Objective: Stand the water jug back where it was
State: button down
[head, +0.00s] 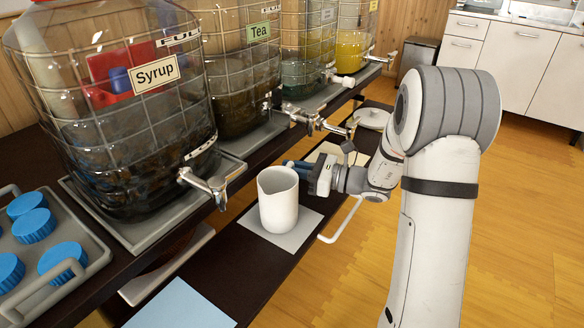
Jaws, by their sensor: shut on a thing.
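The cream-white water jug (278,203) is upright over a pale grey square mat (297,236) on the dark lower shelf, in front of the dispensers. Its base appears at or just above the mat; I cannot tell whether it touches. My gripper (299,168) reaches in from the right and is shut on the jug, at its far right side near the rim. The jug's grip point and handle are hidden behind the jug and the gripper.
Caged jars labelled Syrup (125,110) and Tea (240,70), with more jars beyond, stand on the upper shelf. The Syrup tap (205,184) juts out left of the jug. A white rail (343,220) edges the shelf. A light blue mat (182,306) lies bare at front left.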

jog(key=c, duration=1.4)
grip_release()
jog(key=shift+o, duration=0.2)
jog(key=shift+d, duration=0.15)
jog(key=p+v, duration=0.1)
jog(key=v, duration=0.6)
jog(key=shift+s+d, duration=0.15)
jog(key=shift+d, duration=0.2)
jog(key=p+v, duration=0.2)
jog(key=v, duration=0.5)
jog(key=shift+s+d+p, duration=0.2)
jog(key=shift+d+p, duration=0.1)
jog(key=shift+d, duration=0.05)
